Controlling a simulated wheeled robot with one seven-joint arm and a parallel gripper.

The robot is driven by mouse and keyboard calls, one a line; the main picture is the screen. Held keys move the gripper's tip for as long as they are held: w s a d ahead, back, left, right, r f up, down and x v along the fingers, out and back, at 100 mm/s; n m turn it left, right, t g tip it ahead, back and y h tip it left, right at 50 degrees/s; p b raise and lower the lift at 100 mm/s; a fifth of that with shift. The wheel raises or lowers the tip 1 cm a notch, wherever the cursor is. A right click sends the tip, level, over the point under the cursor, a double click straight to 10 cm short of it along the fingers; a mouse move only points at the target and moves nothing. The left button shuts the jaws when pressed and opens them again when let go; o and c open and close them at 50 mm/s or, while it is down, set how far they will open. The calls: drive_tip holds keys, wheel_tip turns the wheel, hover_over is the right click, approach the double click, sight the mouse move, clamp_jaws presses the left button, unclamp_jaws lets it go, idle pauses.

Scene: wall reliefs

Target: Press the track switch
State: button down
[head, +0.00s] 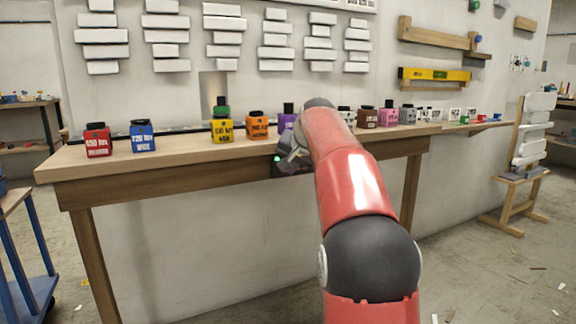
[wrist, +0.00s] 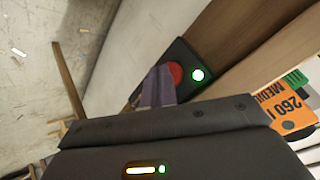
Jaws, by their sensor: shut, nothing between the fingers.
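The track switch is a dark box (wrist: 186,58) with a red round button (wrist: 176,72) and a lit green lamp (wrist: 198,74). It is fixed to the front edge of the wooden bench. In the head view the box (head: 292,170) is partly hidden behind my arm, with its green lamp (head: 277,159) showing. My gripper (wrist: 156,86) is shut and empty. Its fingertips are at the red button and cover part of it; I cannot tell whether they touch it. In the head view my gripper (head: 290,152) is mostly hidden by my arm.
The wooden bench (head: 190,165) runs along the wall and bears several paint bottles, among them a red one (head: 97,140), a blue one (head: 142,136) and an orange one (head: 257,127). White blocks hang on the wall above. A blue cart (head: 25,270) stands at the left.

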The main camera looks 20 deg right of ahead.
idle(0.4)
drive_tip(key=shift+s, duration=0.4)
drive_tip(key=s+b, duration=0.3)
drive_tip(key=s, duration=0.3)
drive_tip(key=shift+d, duration=0.15)
idle(0.5)
